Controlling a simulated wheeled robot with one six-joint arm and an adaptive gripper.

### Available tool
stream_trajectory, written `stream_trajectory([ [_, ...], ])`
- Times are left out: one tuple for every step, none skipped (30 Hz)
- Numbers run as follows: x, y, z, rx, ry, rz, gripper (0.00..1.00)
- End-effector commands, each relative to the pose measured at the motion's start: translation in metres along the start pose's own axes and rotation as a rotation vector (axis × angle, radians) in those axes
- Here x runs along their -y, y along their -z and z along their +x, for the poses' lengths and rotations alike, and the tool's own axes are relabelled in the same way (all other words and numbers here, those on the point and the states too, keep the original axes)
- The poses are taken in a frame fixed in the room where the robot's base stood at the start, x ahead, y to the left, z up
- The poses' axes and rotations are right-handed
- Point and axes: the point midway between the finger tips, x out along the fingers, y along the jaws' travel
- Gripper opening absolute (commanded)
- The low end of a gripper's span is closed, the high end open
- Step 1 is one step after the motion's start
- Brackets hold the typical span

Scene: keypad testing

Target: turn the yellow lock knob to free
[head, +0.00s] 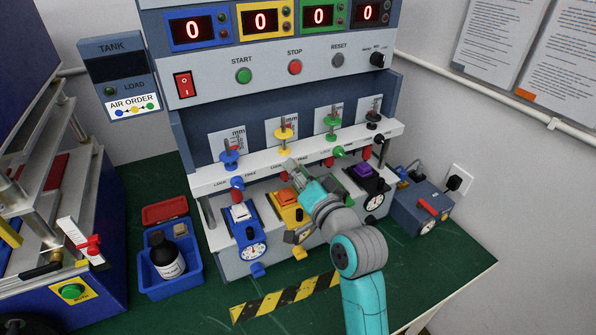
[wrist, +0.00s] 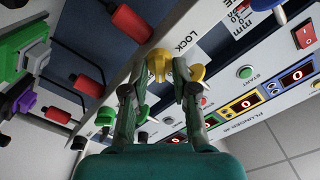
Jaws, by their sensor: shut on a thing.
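The yellow lock knob (wrist: 158,63) shows in the wrist view on the white rail, near the printed word LOCK. My gripper (wrist: 158,82) has one finger on each side of the knob and is shut on it. In the head view my gripper (head: 291,166) reaches the front of the white rail (head: 215,178) at the yellow station and hides the knob there. Whether the knob points to lock or free cannot be told. A yellow plunger cap (head: 284,133) stands above the rail.
Blue (head: 237,183) and green (head: 338,151) lock knobs sit on the rail either side of my gripper. Below stand blue, yellow and black units with dials. A blue tray (head: 197,281) with a dark bottle (head: 167,260) is at the left. The green table (head: 420,265) is clear at the front right.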

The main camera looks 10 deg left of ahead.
Motion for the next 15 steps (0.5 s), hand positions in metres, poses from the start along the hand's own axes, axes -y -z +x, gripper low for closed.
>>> stream_trajectory([
  [-0.0007, -0.0003, 0.0001, 0.001, -0.001, 0.001, 0.0],
  [-0.0006, -0.0003, 0.0, 0.001, -0.001, 0.001, 0.0],
  [-0.0006, -0.0003, 0.0, 0.001, -0.001, 0.001, 0.0],
  [-0.0006, -0.0003, 0.0, 0.001, -0.001, 0.001, 0.0],
  [-0.0006, -0.0003, 0.0, 0.001, -0.001, 0.0, 0.0],
  [-0.0007, -0.0003, 0.0, 0.001, -0.001, 0.0, 0.0],
  [-0.0007, -0.0003, 0.0, 0.001, -0.001, 0.0, 0.0],
  [-0.0007, -0.0003, 0.0, 0.001, -0.001, 0.0, 0.32],
  [-0.0007, -0.0003, 0.0, 0.001, -0.001, 0.0, 0.42],
  [-0.0006, -0.0002, 0.0, 0.001, -0.001, 0.0, 0.5],
  [-0.0006, -0.0002, 0.0, 0.0, -0.001, 0.0, 0.51],
  [-0.0005, -0.0002, 0.0, 0.0, -0.001, 0.0, 0.51],
  [-0.0005, -0.0001, 0.0, 0.0, -0.001, 0.0, 0.51],
  [-0.0004, -0.0002, 0.0, 0.0, -0.001, 0.0, 0.51],
  [-0.0004, -0.0001, 0.0, 0.0, -0.001, 0.0, 0.51],
])
